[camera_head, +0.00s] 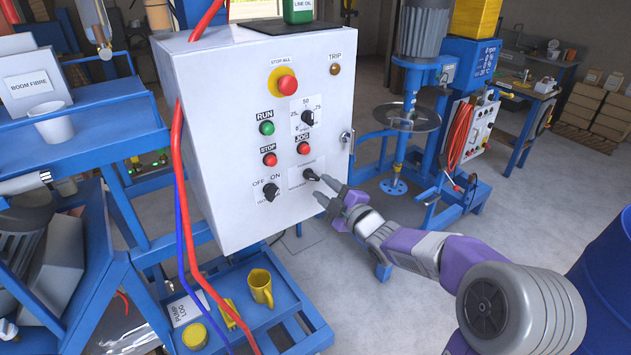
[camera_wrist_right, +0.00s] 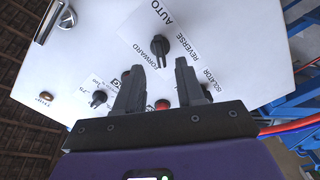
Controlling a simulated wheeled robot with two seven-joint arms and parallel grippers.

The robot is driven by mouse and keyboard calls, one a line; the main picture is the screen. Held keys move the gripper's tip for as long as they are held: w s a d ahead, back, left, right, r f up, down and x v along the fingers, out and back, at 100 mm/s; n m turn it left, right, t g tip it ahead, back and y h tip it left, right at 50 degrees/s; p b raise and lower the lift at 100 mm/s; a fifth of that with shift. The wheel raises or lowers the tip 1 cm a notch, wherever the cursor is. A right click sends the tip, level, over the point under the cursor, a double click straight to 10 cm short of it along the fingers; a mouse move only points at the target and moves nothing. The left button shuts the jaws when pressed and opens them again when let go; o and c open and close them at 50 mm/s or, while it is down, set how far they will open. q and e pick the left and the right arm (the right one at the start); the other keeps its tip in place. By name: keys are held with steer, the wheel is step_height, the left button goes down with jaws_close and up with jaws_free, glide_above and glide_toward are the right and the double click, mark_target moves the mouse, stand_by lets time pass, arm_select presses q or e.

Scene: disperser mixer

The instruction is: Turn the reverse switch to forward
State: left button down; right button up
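The reverse switch (camera_head: 311,174) is a black rotary knob at the lower right of the white control panel (camera_head: 215,165). In the right wrist view the knob (camera_wrist_right: 160,48) sits among printed labels FORWARD, AUTO and REVERSE. I cannot tell for sure which label it points to. My right gripper (camera_head: 323,187) is just right of and below the knob, in front of the panel. In the right wrist view the gripper (camera_wrist_right: 157,74) has its fingers apart with nothing between them, and the knob shows beyond the gap. My left gripper is not in view.
Nearby on the panel are the isolator knob (camera_head: 270,193), red JOG button (camera_head: 303,148), red STOP button (camera_head: 270,159), green RUN button (camera_head: 267,128), speed dial (camera_head: 308,118) and red stop-all button (camera_head: 287,85). A red hose (camera_head: 178,170) runs down the panel's left. A blue cart (camera_head: 285,300) stands below.

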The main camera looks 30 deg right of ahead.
mark_target(313, 179)
steer(key=shift+w+a, duration=0.15)
steer(key=shift+w, duration=1.05)
steer(key=shift+w+a, duration=0.1)
steer(key=shift+w, duration=1.05)
steer(key=shift+c, duration=0.3)
jaws_close()
